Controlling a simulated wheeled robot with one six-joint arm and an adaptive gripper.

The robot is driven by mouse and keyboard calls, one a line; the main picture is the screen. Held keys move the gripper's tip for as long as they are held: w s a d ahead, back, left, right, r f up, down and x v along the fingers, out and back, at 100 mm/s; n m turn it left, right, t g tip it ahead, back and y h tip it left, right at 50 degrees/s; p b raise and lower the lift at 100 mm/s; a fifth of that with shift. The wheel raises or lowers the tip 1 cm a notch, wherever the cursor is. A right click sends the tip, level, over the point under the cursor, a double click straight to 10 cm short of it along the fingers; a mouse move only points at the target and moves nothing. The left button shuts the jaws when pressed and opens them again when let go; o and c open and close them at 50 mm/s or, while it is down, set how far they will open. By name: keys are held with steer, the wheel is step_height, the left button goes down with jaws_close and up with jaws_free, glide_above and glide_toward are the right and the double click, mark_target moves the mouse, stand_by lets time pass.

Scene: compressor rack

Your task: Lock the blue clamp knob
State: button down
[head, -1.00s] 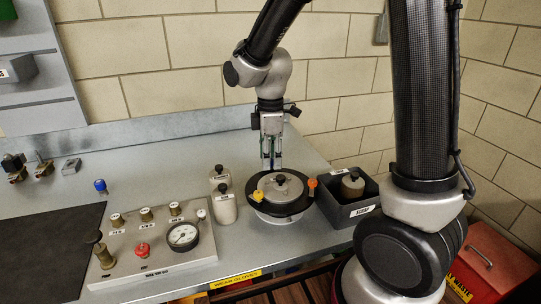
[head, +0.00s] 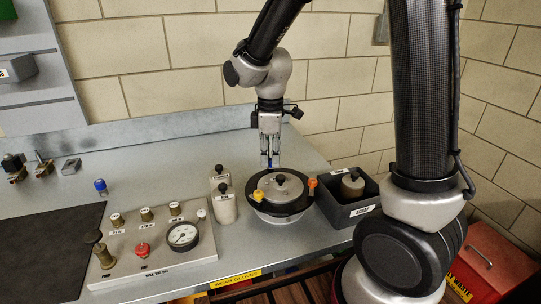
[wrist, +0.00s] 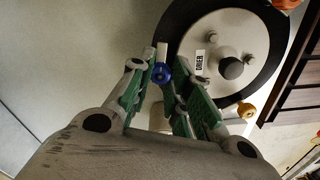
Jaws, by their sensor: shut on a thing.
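The blue clamp knob (wrist: 161,73) shows in the wrist view between the fingertips of my gripper (wrist: 157,78), beside the black rim of a round vessel. In the head view my gripper (head: 270,164) points straight down at the far edge of that vessel and is shut on the knob, which it mostly hides. The vessel has a grey lid (head: 293,190) with a black centre knob and a label reading DRIER. A yellow knob (head: 258,196) and an orange knob (head: 312,183) sit on its rim.
A dark bin (head: 363,211) holding a canister stands right of the vessel. Two white bottles (head: 227,208) stand to its left. A gauge panel (head: 150,250) is at front left. Another blue-topped piece (head: 100,186) stands on the bench at left.

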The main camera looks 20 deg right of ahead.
steer(key=m, duration=1.2)
steer(key=shift+m, duration=1.8)
steer(key=c, duration=1.3)
jaws_free()
